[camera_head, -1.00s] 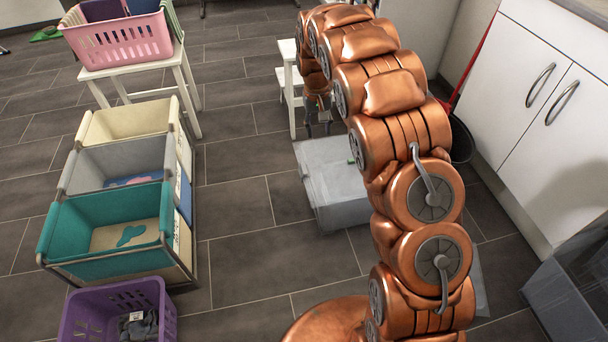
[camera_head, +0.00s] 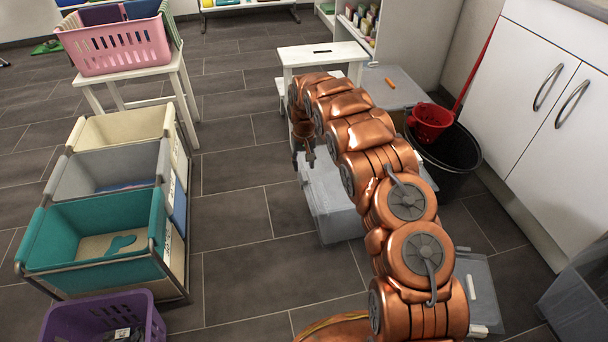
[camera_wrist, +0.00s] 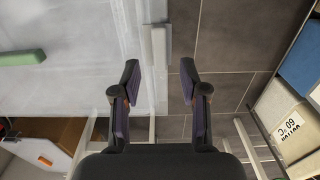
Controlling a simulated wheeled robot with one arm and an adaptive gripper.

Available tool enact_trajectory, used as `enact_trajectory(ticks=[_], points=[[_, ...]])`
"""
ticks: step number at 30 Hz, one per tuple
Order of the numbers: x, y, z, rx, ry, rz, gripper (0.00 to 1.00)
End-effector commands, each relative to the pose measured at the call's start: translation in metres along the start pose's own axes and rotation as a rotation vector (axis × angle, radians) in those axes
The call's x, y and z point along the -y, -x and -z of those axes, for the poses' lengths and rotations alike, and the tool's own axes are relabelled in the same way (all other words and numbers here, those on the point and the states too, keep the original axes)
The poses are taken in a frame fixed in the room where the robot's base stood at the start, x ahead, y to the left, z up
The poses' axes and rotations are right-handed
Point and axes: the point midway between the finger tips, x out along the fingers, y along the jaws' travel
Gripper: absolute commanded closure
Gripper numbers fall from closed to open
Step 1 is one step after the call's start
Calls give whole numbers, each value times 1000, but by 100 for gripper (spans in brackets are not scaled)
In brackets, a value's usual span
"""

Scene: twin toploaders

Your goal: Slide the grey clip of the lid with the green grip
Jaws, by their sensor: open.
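The green grip (camera_wrist: 20,58) lies on a pale grey lid (camera_wrist: 75,75) at the left of the wrist view. A light grey clip (camera_wrist: 159,55) sits along that lid's edge, in line with the gap between my fingertips. My gripper (camera_wrist: 159,80) is open, one finger over the lid side and one over the floor side. I cannot tell whether a finger touches the clip. In the head view my gripper (camera_head: 304,153) points down beside the near grey toploader (camera_head: 330,205). My arm hides its green grip there.
A second grey top with an orange grip (camera_head: 390,83) lies behind. A white step stool (camera_head: 322,53) stands at the back, a black bin (camera_head: 458,155) with a red bucket (camera_head: 430,122) at right. Laundry bins (camera_head: 100,220) stand left, with clear floor (camera_head: 235,235) between.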

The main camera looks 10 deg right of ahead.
Motion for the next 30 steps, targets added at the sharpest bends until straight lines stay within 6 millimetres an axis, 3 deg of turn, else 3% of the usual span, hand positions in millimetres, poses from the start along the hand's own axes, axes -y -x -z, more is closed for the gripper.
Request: enact_trajectory(ticks=[3,9,19,30], points=[[0,-22,-1,4,-1,1,56],[-1,-45,-1,4,-1,0,56],[0,-49,-1,2,-1,0,56],[0,-49,-1,2,0,0,95]])
